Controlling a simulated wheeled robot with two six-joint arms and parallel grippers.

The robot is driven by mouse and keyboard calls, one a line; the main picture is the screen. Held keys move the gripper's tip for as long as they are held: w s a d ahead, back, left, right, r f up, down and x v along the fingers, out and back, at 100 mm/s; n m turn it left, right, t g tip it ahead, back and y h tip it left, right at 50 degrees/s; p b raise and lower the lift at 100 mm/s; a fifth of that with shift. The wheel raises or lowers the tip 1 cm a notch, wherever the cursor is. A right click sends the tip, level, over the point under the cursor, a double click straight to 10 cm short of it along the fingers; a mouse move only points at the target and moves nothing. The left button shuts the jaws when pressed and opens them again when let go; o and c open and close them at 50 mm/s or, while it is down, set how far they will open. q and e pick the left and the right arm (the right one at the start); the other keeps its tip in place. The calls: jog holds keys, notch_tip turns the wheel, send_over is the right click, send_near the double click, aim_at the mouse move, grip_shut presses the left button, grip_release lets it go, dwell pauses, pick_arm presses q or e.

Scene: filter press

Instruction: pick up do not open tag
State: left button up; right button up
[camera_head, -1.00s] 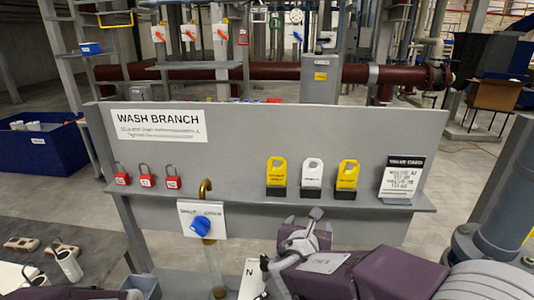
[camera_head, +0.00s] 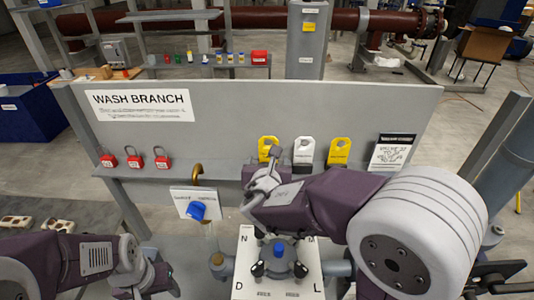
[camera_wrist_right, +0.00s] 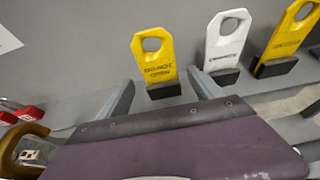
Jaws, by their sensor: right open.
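Three tags stand in dark holders on the shelf of the grey panel: a left yellow tag (camera_head: 267,145), a white tag (camera_head: 303,151) and a right yellow tag (camera_head: 339,151). Their lettering is too blurred to tell surely which says do not open. My right gripper (camera_head: 264,168) is open and empty in front of the left yellow tag and partly covers it. In the right wrist view its fingers (camera_wrist_right: 160,79) point at that tag (camera_wrist_right: 154,62), one on each side of its lower part. My left gripper (camera_head: 150,276) is low at the left, its jaws unclear.
Several red padlocks (camera_head: 133,157) stand at the shelf's left. A black-and-white sign card (camera_head: 393,151) stands at its right end. Below are a plate with a blue knob (camera_head: 197,211) and a white lettered plate (camera_head: 247,270) with another blue knob (camera_head: 279,249).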

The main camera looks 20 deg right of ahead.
jog(key=shift+w, duration=0.1)
jog(key=shift+w+d+p, duration=0.45)
jog(key=shift+w+p, duration=0.3)
jog(key=shift+p, duration=0.25)
jog(key=shift+x, duration=1.1)
jog(key=shift+w+a+f, duration=0.1)
jog(key=shift+w+f, duration=0.15)
jog(key=shift+w, duration=0.2)
jog(key=shift+s+r, duration=0.15)
jog(key=shift+s, duration=0.25)
jog(key=c, duration=1.3)
pick_arm(q)
jog(key=shift+s+r, duration=0.2)
jog(key=shift+r, duration=0.35)
jog(key=shift+s+r, duration=0.2)
jog(key=shift+r, duration=0.35)
pick_arm(e)
jog(key=shift+w, duration=0.1)
jog(key=shift+c, duration=0.5)
